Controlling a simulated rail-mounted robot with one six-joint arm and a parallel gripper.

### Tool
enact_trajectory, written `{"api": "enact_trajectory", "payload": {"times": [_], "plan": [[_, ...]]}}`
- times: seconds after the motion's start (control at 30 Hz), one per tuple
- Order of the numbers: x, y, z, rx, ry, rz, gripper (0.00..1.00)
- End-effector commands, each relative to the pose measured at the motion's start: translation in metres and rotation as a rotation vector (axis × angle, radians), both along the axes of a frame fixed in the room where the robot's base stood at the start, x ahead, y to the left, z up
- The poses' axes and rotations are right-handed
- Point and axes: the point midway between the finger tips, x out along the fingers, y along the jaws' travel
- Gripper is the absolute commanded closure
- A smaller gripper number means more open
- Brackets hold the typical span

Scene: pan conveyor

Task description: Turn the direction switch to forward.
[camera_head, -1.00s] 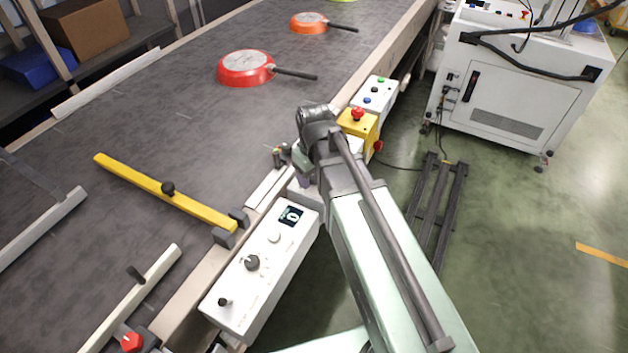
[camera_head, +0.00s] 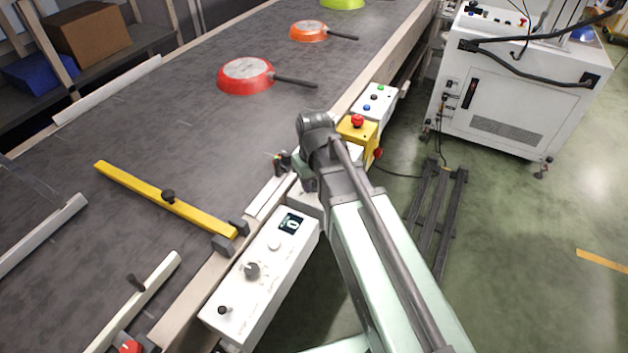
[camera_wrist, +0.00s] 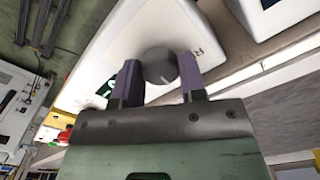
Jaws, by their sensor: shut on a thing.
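The direction switch (camera_wrist: 158,66) is a round dark grey knob on a white box (camera_wrist: 118,42) in the wrist view. A letter R shows on the box to the right of the knob, and a green mark to its left. My gripper (camera_wrist: 159,60) has one purple finger on each side of the knob and is shut on it. Which way the knob points is hard to read. In the head view my gripper (camera_head: 304,183) is low at the conveyor's near edge, and my arm hides the knob there.
A white control box (camera_head: 262,290) with a display and knobs is just left of my arm. A yellow box with a red button (camera_head: 357,122) stands close behind it. A red pan (camera_head: 246,77) and an orange pan (camera_head: 308,31) lie on the conveyor (camera_head: 200,130).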

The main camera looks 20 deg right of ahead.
Motion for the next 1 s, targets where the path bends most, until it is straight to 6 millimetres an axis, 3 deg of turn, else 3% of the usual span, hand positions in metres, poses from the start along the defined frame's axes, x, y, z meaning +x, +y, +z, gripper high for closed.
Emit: {"api": "enact_trajectory", "payload": {"times": [0.5, 1.0], "plan": [[-0.0002, 0.0000, -0.0002, 0.000, 0.000, -0.392, 0.86], [-0.0003, 0.0000, -0.0003, 0.000, 0.000, -0.533, 0.86]]}}
